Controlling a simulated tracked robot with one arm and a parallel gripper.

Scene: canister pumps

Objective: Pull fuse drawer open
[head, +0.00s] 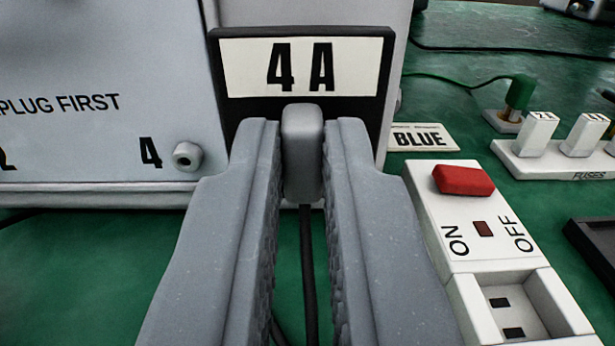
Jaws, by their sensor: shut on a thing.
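The fuse drawer (225,85) is a black-framed front with a white "4 A" label, on the grey-white pump housing (90,60). A grey knob (302,130) stands out from the lower middle of that front. My gripper (302,165) is shut on this knob, one finger on each side. The fingers hide the lower part of the drawer front, so I cannot tell whether the drawer stands out from the housing.
At right, a white switched socket (460,225) with a red rocker (463,180) lies close beside my right finger. Behind it are a "BLUE" label (422,138) and a white fuse holder (555,165) with fuses. A black cable (308,260) runs below the fingers over the green mat (110,270).

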